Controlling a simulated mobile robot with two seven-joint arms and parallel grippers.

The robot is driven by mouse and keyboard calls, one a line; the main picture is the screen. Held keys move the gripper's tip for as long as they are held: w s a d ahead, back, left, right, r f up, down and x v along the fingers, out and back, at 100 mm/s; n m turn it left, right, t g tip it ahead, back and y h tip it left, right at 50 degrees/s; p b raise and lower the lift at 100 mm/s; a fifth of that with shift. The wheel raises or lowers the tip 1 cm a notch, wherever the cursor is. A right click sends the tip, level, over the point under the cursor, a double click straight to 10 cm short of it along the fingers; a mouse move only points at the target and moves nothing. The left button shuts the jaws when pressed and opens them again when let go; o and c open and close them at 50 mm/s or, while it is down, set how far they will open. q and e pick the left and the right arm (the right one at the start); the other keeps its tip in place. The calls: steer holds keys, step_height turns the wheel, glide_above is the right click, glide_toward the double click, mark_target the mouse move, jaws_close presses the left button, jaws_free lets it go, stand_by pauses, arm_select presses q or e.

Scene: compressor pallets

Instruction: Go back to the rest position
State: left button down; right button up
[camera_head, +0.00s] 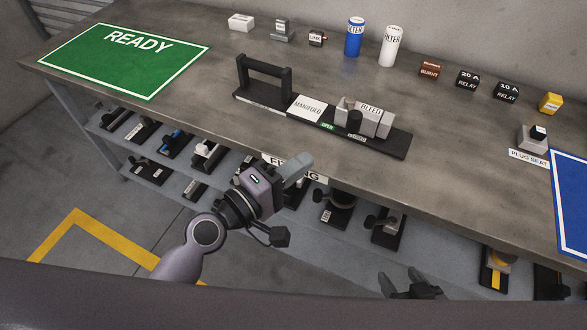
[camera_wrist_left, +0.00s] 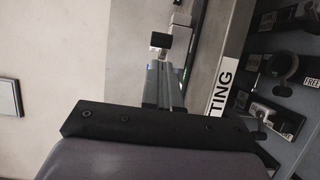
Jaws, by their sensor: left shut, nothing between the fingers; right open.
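My left gripper (camera_head: 299,167) hangs in front of the bench's near edge in the head view, by the label ending in "TING" on that edge. Its fingers are shut with nothing between them. In the left wrist view the closed fingers (camera_wrist_left: 163,85) point up the picture, beside the same label (camera_wrist_left: 219,95). My right gripper (camera_head: 410,287) shows only in part at the bottom of the head view. Its dark fingers are apart and empty, over the lower shelf area.
The bench (camera_head: 215,110) carries a black manifold fixture (camera_head: 265,76), a green READY mat (camera_head: 125,60), a blue filter (camera_head: 354,37), a white filter (camera_head: 391,45), relays and a blue mat (camera_head: 573,200). The lower shelf (camera_head: 290,225) holds several tools. Floor at left is clear.

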arm_select(q)
steer(key=shift+s+a, duration=0.35)
steer(key=shift+s, duration=0.35)
steer(key=s+a+f+m+g+y, duration=0.1)
steer(key=s+a+f+m+y, duration=0.4)
steer(key=a+f, duration=0.4)
steer(key=s+a+f+m+g+y+p, duration=0.1)
steer(key=s+a+f+m+y, duration=0.4)
steer(key=s+a+f+m, duration=0.1)
step_height(320, 180, down, 3)
steer(key=s+a, duration=0.1)
steer(key=a, duration=0.1)
steer(key=shift+a+m+g, duration=0.3)
steer(key=shift+a, duration=0.05)
